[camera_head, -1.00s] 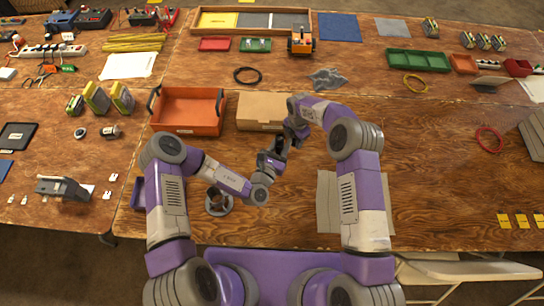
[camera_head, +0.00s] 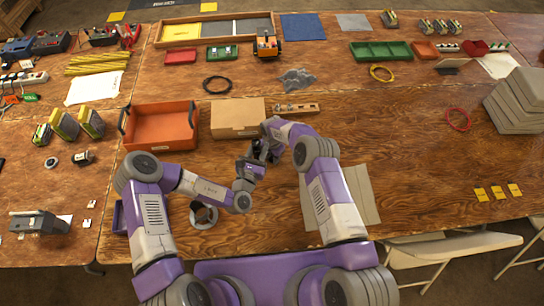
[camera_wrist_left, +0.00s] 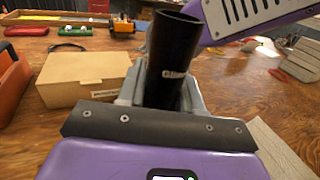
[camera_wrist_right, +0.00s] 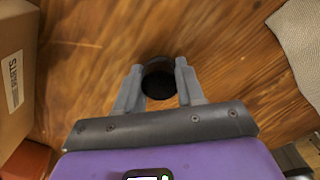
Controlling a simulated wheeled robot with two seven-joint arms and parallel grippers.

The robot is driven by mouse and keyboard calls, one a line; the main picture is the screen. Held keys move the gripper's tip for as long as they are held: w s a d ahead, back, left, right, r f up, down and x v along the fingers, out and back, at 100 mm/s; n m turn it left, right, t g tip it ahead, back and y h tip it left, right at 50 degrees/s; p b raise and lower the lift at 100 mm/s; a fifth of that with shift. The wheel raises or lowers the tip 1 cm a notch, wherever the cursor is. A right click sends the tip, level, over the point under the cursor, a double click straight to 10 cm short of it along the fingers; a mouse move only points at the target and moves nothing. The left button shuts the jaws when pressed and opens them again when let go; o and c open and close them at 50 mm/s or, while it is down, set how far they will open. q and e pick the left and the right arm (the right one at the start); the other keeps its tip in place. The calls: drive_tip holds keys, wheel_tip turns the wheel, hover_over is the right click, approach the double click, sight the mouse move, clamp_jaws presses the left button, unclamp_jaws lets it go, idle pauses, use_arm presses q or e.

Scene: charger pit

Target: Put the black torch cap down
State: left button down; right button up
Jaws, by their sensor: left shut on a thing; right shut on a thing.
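My left gripper (camera_head: 254,166) is shut on a black torch tube, seen in the left wrist view (camera_wrist_left: 171,58). The tube stands nearly upright with its dark open end up and pale lettering on its side. My right gripper (camera_head: 264,152) is shut on a round black cap, which shows end-on between its fingers in the right wrist view (camera_wrist_right: 159,83). Both grippers are close together above the table, in front of the cardboard box. In the head view the grippers hide most of both parts, and I cannot tell whether they touch.
A cardboard box (camera_head: 238,118) and an orange bin (camera_head: 163,129) stand behind the grippers. A wooden block with holes (camera_head: 296,108) lies right of the box. A grey ring-shaped holder (camera_head: 203,217) sits near the front edge.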

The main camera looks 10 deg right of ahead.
drive_tip(key=shift+s+f, duration=0.1)
drive_tip(key=shift+f, duration=0.2)
drive_tip(key=shift+s+f, duration=0.15)
drive_tip(key=shift+f, duration=0.1)
drive_tip(key=o, duration=1.1)
drive_tip(key=shift+f, duration=0.2)
drive_tip(key=shift+s, duration=0.1)
drive_tip(key=shift+d, duration=0.15)
drive_tip(key=shift+r, duration=0.5)
drive_tip(key=r, duration=1.2)
drive_tip(key=shift+w+r, duration=0.3)
